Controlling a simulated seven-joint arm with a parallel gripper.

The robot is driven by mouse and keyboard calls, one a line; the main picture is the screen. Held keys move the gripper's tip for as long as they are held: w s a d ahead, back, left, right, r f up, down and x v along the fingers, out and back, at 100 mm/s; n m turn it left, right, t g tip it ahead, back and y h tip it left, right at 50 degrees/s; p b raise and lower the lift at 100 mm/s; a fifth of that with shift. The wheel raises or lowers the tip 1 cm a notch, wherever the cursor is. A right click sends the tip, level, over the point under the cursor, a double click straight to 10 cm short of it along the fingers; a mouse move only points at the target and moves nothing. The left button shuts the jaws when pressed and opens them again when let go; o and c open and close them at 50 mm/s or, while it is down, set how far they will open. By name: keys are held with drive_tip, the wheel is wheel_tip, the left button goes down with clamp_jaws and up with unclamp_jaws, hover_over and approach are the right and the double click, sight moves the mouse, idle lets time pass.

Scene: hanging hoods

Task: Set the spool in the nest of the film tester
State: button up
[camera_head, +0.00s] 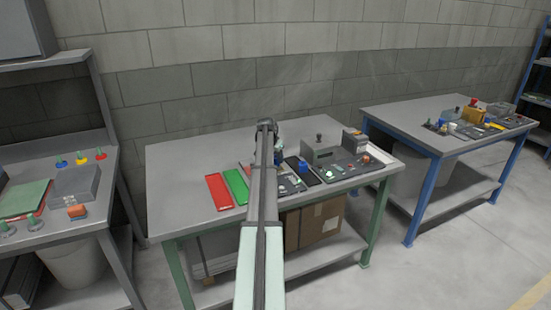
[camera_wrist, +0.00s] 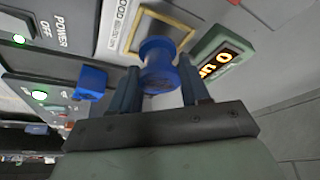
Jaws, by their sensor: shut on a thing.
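My gripper (camera_wrist: 158,80) is shut on a blue spool (camera_wrist: 158,62), one dark finger on each side of it. The spool's round flange faces the wrist camera. Behind it in the wrist view is a pale panel with a yellowish-rimmed frame (camera_wrist: 182,27), partly covered by the spool. A display with lit orange characters (camera_wrist: 220,62), ending in what looks like "um", sits to its right; this looks like the film tester. I cannot tell whether the spool touches the panel or the frame. In the head view my arm hides the gripper and most of the spool.
The green-legged bench (camera_head: 180,165) carries a red tray (camera_head: 219,191), a green tray (camera_head: 236,186) and a grey device (camera_head: 322,153). Its left top is clear.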

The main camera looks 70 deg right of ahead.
drive_tip(key=shift+f, duration=0.9)
idle(1.0)
drive_tip(key=o, duration=1.6)
drive_tip(key=shift+o, duration=0.2)
drive_tip(key=shift+r, duration=0.15)
drive_tip(key=shift+r, duration=3.35)
drive_tip(key=shift+w, duration=0.1)
